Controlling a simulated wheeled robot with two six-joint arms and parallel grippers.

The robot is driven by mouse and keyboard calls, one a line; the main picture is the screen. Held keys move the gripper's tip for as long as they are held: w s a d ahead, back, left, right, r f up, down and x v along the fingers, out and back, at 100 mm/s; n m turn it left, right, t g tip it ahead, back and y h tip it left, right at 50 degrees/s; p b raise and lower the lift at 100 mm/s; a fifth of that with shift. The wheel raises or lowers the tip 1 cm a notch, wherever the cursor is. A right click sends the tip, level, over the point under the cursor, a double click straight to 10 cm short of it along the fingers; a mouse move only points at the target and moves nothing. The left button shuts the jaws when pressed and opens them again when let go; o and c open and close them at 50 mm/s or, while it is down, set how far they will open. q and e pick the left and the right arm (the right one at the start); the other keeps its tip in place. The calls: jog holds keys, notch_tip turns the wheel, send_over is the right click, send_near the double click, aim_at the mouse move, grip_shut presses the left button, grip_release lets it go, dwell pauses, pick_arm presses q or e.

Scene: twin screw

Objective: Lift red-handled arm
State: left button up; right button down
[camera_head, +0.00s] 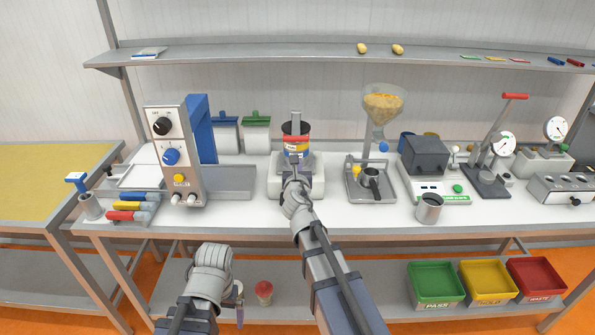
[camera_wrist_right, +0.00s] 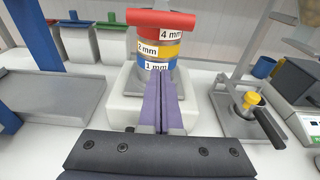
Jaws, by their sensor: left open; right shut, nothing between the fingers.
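A stack of sieves (camera_head: 297,151) with red, yellow and blue bands stands on a pale shaker base (camera_head: 274,183). In the right wrist view the bands read 4 mm, 2 mm and 1 mm, and a red bar handle (camera_wrist_right: 175,21) lies across the stack's front. It also shows in the head view (camera_head: 296,139). My right gripper (camera_wrist_right: 163,82) is shut and empty, its fingers pointing at the stack below the handle. I cannot tell if they touch. My left gripper (camera_head: 239,302) is open and low before the bench. A press lever with a red grip (camera_head: 515,96) stands at right.
A sealer (camera_head: 175,150) stands left of the stack. A hopper (camera_head: 383,105) with a portafilter (camera_head: 371,180) and a scale (camera_head: 440,188) stand at right. A metal cup (camera_head: 429,208) is near the front edge. Coloured bins (camera_head: 436,284) sit on the lower shelf.

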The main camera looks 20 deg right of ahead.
jog(key=w+r+p, duration=0.1)
jog(key=w+d+r+p, duration=0.1)
jog(key=w+r+p, duration=0.1)
jog(key=shift+w+r+p, duration=0.15)
jog(key=shift+w+p, duration=0.15)
dwell(0.3)
